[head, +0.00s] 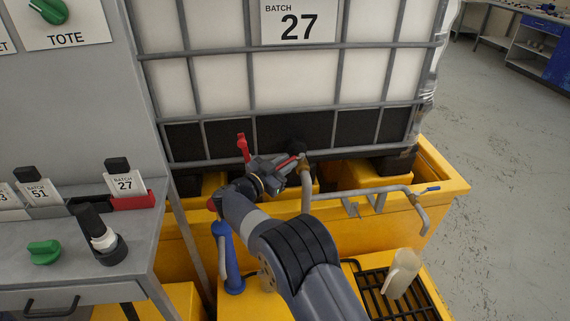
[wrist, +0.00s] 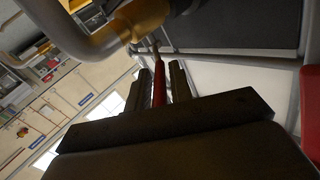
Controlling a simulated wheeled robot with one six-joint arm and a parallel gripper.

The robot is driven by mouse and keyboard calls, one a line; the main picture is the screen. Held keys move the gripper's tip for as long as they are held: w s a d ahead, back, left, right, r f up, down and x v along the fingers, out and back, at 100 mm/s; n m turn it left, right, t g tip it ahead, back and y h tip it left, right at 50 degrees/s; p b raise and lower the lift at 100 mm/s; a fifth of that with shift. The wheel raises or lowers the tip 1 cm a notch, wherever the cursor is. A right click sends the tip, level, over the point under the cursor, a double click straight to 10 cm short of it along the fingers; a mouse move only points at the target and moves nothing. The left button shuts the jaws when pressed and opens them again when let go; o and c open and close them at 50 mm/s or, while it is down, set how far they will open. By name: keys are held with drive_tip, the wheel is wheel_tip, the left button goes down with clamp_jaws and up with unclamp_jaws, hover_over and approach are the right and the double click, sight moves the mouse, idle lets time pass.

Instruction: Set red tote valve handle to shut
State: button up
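The tote (head: 280,80) is a white tank in a grey cage, with a BATCH 27 label. The red valve handle (head: 290,162) points from the valve toward my gripper (head: 287,168). In the wrist view the red handle (wrist: 159,88) lies between the two dark fingers of my gripper (wrist: 161,72). Narrow gaps show beside it, so the fingers are around it and not visibly clamped. The handle's near end is hidden behind the gripper body.
A yellow bund (head: 440,190) stands under the tote. A scoop (head: 402,272) rests on a black grate. The grey bench (head: 60,260) at left holds a green knob (head: 44,251) and batch cards. Floor at right is clear.

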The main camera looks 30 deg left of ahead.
drive_tip(key=shift+o, duration=1.3)
wheel_tip(320, 180, up, 10)
drive_tip(key=shift+c, duration=0.3)
